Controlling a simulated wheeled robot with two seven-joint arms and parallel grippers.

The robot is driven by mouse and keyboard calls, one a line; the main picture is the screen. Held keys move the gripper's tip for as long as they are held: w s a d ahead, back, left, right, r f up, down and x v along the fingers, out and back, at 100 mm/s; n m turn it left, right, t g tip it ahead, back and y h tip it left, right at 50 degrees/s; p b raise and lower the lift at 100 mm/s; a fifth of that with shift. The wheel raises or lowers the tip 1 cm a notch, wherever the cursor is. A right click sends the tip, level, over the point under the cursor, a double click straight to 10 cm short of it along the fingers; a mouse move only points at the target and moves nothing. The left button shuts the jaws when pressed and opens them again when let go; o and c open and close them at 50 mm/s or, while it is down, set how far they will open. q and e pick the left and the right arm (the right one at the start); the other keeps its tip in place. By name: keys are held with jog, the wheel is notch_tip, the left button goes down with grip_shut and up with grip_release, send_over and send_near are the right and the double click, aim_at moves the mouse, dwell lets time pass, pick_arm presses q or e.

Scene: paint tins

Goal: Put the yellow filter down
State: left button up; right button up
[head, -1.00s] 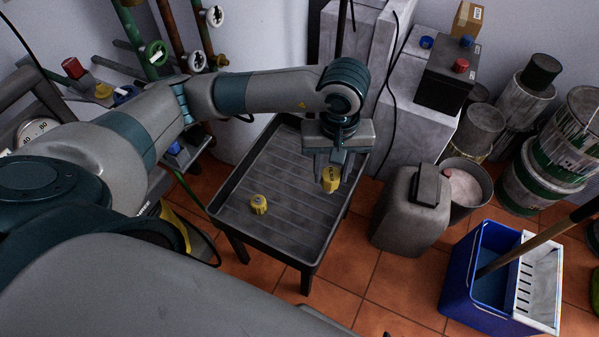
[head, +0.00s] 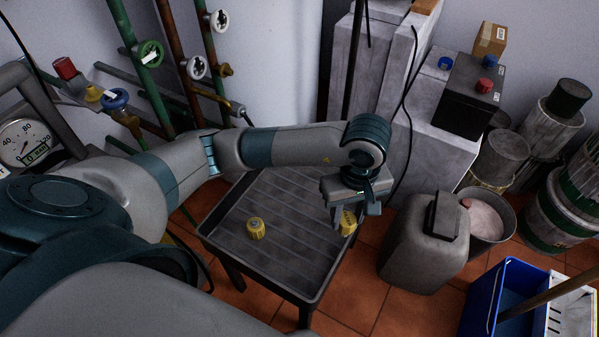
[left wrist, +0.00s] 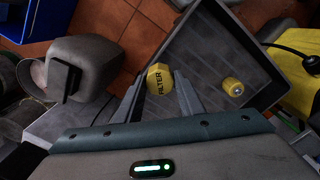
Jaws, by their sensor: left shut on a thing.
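My left gripper (head: 347,212) is shut on a yellow filter (head: 349,223) at the right side of the dark tray table (head: 290,205). The filter is partly hidden by the fingers in the head view. In the left wrist view the held filter (left wrist: 159,79) shows the word FILTER between the fingertips, near the tray's rim. I cannot tell whether it touches the tray. A second yellow filter (head: 256,228) stands alone on the tray, left of the gripper; it also shows in the left wrist view (left wrist: 233,87). My right gripper is not in view.
A grey canister (head: 424,240) and a bucket (head: 487,218) stand right of the tray table. A blue mop bucket (head: 500,290) is at the lower right. Pipes with valves (head: 150,53) rise behind on the left. The tray's middle is bare.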

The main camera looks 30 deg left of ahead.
pick_arm(q)
jog(key=w+a+f, duration=0.5)
jog(key=a+f, duration=0.2)
jog(key=a, duration=0.3)
jog(key=shift+a, duration=0.25)
jog(key=shift+f+b, duration=0.3)
jog(key=shift+f, duration=1.75)
jog(key=shift+f, duration=0.1)
jog(key=o, duration=1.2)
jog(key=shift+c, duration=0.2)
notch_tip(320, 180, up, 12)
jog(key=shift+p, duration=0.3)
